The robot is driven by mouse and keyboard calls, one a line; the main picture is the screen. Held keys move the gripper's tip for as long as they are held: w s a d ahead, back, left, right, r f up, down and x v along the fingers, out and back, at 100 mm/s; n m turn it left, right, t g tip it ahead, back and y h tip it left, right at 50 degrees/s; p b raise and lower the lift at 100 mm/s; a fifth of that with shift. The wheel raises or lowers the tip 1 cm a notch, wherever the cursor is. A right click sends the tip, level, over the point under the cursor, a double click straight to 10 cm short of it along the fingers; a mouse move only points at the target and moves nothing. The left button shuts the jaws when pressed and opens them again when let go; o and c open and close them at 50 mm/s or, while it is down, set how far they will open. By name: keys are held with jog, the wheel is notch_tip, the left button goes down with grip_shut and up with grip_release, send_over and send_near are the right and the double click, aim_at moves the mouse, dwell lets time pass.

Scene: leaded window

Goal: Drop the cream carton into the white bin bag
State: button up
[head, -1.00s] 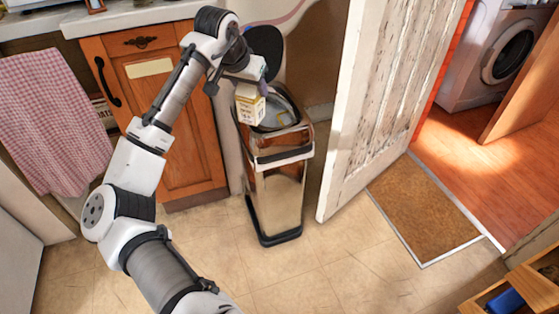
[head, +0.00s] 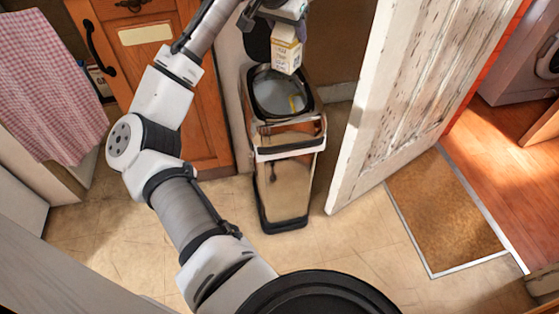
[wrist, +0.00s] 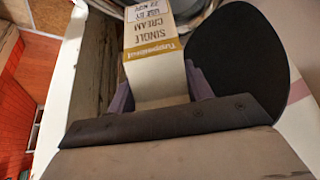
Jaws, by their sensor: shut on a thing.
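The cream carton (head: 286,50), white and tan, hangs upright in my gripper (head: 284,22), above the back of the open bin in the head view. In the wrist view, the carton (wrist: 156,50) shows "SINGLE CREAM" between the two purplish-grey fingers of my gripper (wrist: 160,92), which are shut on it. The white bin bag (head: 280,95) appears as a pale grey lining inside the dark-rimmed mouth of the shiny metal bin (head: 285,185). The inside of the bag shows only in part.
The bin's round black lid (wrist: 237,65) stands open behind the mouth. A worn white door (head: 395,100) stands close to the right of the bin, and a wooden cupboard (head: 150,70) is to its left. The tiled floor in front is clear.

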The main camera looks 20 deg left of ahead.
jog(key=shift+f+b, duration=1.45)
jog(key=shift+f, duration=0.45)
jog(key=o, duration=1.3)
jog(key=p+v, duration=0.3)
jog(key=v, duration=1.1)
jog(key=shift+d, duration=0.1)
